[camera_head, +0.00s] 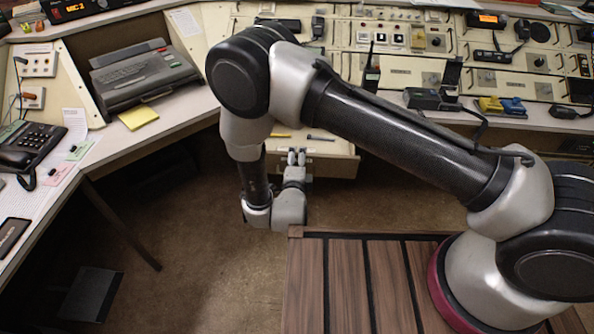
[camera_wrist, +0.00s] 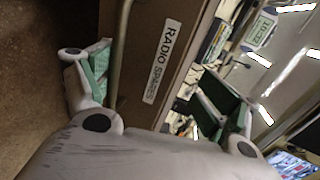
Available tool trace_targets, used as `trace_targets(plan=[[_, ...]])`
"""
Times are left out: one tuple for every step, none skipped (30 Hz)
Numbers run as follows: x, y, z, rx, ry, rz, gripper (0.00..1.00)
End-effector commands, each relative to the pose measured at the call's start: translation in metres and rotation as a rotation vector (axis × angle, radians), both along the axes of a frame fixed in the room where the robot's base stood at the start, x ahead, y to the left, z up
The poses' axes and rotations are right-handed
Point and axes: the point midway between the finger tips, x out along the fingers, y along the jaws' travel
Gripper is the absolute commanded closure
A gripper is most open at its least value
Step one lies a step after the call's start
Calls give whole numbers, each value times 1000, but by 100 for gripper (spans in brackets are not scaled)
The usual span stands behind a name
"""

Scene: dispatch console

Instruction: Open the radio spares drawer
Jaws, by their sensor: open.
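The radio spares drawer (camera_head: 335,168) stands pulled out from under the console's middle section, with its inside and some small items showing from above. In the wrist view its brown front (camera_wrist: 143,50) carries a white "RADIO SPARES" label (camera_wrist: 162,62) and a bar handle (camera_wrist: 120,50). My gripper (camera_head: 296,157) is at the drawer's front, left of its middle. In the wrist view my gripper (camera_wrist: 148,75) is open, with one green-padded finger on the outer side of the handle and the other on the drawer's inner side. Whether either finger touches is unclear.
The console desk (camera_head: 185,112) wraps around the left and back, bearing a telephone (camera_head: 28,147), a grey typewriter-like machine (camera_head: 143,75) and radios. A slatted wooden surface (camera_head: 345,285) lies in front under my arm. Bare floor (camera_head: 215,235) is open at left.

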Motion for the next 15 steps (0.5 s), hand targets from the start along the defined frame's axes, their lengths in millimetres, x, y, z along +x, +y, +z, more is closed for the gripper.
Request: trace_targets(plan=[[3, 4, 24, 9, -32, -3, 25], [3, 3, 29, 8, -32, -3, 19], [2, 3, 36, 7, -32, -3, 19], [2, 3, 40, 6, -32, -4, 19], [2, 3, 44, 5, -31, -3, 19], [2, 3, 49, 4, -32, -3, 19], [2, 3, 52, 5, -32, -3, 22], [2, 3, 54, 5, -31, -3, 29], [2, 3, 55, 5, -30, -3, 39], [2, 3, 56, 4, -29, -3, 48], [2, 3, 57, 3, -28, -3, 58], [2, 2, 57, 4, -28, -2, 71], [2, 3, 57, 4, -27, -2, 82], [2, 3, 57, 4, -27, -2, 83], [2, 3, 56, 4, -26, -2, 83]])
